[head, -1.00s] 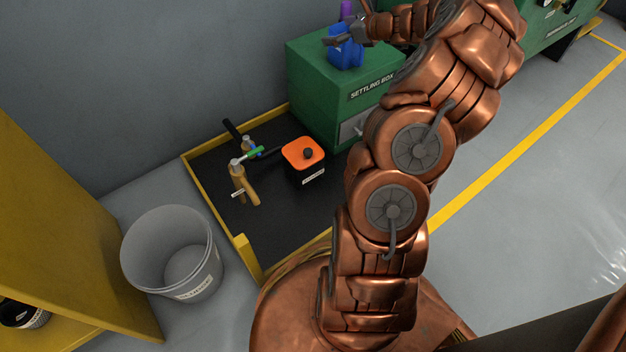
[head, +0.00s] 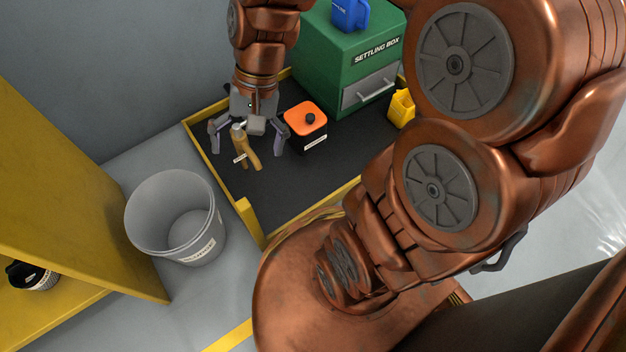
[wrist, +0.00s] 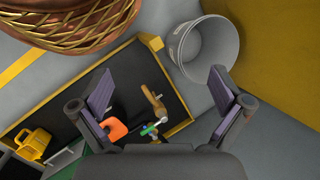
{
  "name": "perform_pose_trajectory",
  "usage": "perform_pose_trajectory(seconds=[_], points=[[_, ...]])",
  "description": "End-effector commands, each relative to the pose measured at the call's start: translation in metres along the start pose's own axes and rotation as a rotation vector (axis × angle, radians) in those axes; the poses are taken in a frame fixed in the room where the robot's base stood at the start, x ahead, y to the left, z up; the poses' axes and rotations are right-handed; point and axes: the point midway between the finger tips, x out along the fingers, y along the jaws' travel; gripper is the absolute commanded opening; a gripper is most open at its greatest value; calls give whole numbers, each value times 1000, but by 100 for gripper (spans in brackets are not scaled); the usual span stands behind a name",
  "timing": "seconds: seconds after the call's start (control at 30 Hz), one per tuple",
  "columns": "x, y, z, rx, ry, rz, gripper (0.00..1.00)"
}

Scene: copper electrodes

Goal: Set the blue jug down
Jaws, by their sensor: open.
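The blue jug (head: 350,14) stands on top of the green settling box (head: 340,60). It looks upright, but the picture's top edge cuts it off. My gripper (head: 247,140) is away from the jug, to its left and lower in the head view. It is open and empty, pointing down over the black tray (head: 290,188), with its fingers spread around the brass tap (head: 245,152). In the wrist view the tap (wrist: 153,103) with its green lever (wrist: 150,129) shows between the open fingers. The jug is not in the wrist view.
An orange-topped black container (head: 306,120) stands close right of my gripper. A yellow jug (head: 401,108) stands beside the settling box. A grey bucket (head: 175,218) is on the floor left of the yellow-rimmed tray, near a yellow shelf (head: 75,200).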

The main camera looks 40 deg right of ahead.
Motion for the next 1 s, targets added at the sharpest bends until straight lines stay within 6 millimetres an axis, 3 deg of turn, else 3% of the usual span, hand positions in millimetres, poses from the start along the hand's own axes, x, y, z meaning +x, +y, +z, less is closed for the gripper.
perform_pose_trajectory(seconds=[0.1, 0.2, 0.4, 0.83, 1.0], points=[[9, 33, 40, -169, -20, 150, 100], [11, 61, 63, -279, -41, 254, 100], [11, 98, 86, -402, -72, 376, 100], [8, 103, 88, -425, -77, 397, 100], [-11, 94, 82, -452, -43, 399, 100]])
